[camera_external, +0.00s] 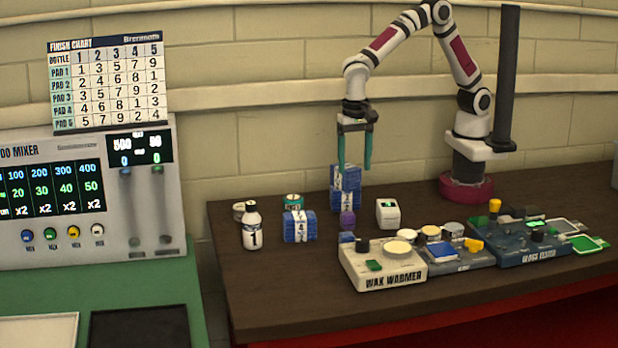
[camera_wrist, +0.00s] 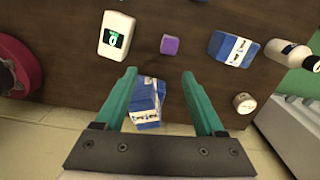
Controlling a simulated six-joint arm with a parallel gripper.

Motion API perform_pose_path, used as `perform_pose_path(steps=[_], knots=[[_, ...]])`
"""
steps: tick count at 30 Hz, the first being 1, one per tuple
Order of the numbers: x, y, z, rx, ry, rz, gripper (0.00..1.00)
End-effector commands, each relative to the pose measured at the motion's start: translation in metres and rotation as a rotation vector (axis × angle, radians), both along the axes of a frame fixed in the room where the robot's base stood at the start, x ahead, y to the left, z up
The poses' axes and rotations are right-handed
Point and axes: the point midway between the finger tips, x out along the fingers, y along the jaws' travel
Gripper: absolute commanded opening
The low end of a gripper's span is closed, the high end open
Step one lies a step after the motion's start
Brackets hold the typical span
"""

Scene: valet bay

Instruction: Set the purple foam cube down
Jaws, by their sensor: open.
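The purple foam cube (camera_external: 348,221) sits on the brown table, in front of a stack of blue packs. In the wrist view the cube (camera_wrist: 169,45) lies beyond my fingertips, clear of them, with bare table around it. My gripper (camera_external: 355,167) is open, pointing down with its teal fingers at the top of the blue stack (camera_external: 345,190). In the wrist view my gripper (camera_wrist: 159,74) has nothing held between its fingers; the blue stack (camera_wrist: 146,100) shows in the gap between them.
A white box with a lit display (camera_external: 388,214) stands right of the cube. Another blue pack (camera_external: 299,226) and a white bottle (camera_external: 252,227) stand to the left. The wax warmer (camera_external: 380,276) and other devices line the front right. Bare table lies at the front left.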

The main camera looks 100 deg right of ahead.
Motion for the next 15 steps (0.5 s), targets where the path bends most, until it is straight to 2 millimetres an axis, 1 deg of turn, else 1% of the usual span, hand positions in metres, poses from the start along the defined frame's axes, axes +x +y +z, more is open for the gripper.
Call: perform_pose_path(steps=[1,2,3,5,6,8,9,10,12,15], knots=[[-0.019,-0.014,0.022,0.013,-0.006,0.074,0.71],[-0.037,-0.023,0.036,0.022,-0.004,0.141,0.71],[-0.064,-0.036,0.052,0.038,-0.004,0.243,0.71],[-0.109,-0.052,0.071,0.062,-0.009,0.405,0.71],[-0.139,-0.061,0.079,0.078,-0.014,0.512,0.71],[-0.181,-0.069,0.083,0.103,-0.028,0.664,0.71],[-0.206,-0.072,0.083,0.117,-0.037,0.753,0.71],[-0.221,-0.073,0.081,0.126,-0.045,0.813,0.71],[-0.247,-0.074,0.076,0.140,-0.059,0.918,0.71],[-0.263,-0.074,0.072,0.150,-0.070,0.990,0.71]])
